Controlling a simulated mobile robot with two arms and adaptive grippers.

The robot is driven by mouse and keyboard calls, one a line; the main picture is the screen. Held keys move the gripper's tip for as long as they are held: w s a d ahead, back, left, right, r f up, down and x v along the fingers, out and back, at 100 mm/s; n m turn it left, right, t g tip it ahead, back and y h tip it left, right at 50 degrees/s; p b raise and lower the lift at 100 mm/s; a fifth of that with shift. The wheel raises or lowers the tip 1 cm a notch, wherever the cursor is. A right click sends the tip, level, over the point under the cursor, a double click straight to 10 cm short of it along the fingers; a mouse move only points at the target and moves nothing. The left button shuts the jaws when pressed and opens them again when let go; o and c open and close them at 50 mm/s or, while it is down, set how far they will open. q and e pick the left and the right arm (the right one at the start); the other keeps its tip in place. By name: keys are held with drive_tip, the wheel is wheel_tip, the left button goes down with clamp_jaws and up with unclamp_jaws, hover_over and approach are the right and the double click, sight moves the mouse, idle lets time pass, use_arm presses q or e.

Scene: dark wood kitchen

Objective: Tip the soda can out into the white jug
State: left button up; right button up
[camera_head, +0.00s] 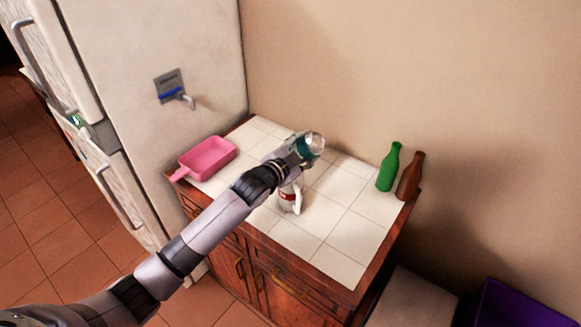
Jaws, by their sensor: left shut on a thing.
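The white jug (291,205) stands upright on the tiled counter top, with its handle toward the right and a red mark on its side. My left arm passes in front of its upper part, so its mouth is hidden. My left gripper (304,149) is above and slightly beyond the jug in the picture. It is shut on the soda can (316,142), whose pale silvery end shows past the fingers. The can appears tilted; most of it is hidden by the gripper. I cannot tell whether anything flows from it. My right gripper is not in view.
A pink pan (207,158) lies at the counter's left. A green bottle (388,170) and a brown bottle (410,178) stand at the right edge by the wall. The fridge (160,60) is at the left. A purple crate (510,305) is at lower right. The counter's front right is clear.

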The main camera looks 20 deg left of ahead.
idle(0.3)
use_arm(q)
drive_tip(key=d+f+m+b, duration=0.1)
drive_tip(key=f+m+y+b, duration=0.1)
drive_tip(key=m, duration=0.1)
drive_tip(key=shift+s+d, duration=0.1)
drive_tip(key=shift+d, duration=0.3)
drive_tip(key=shift+d+r+m+y, duration=0.1)
drive_tip(key=shift+d+m+y, duration=0.05)
drive_tip(key=shift+m+y, duration=0.2)
drive_tip(key=d+f+m+t+y+b, duration=0.2)
drive_tip(key=d+f+m+y+b, duration=0.2)
drive_tip(key=f+m, duration=0.6)
drive_tip(key=shift+s+m+t+y+b, duration=0.35)
drive_tip(key=shift+m+y, duration=0.6)
drive_tip(key=shift+m, duration=3.5)
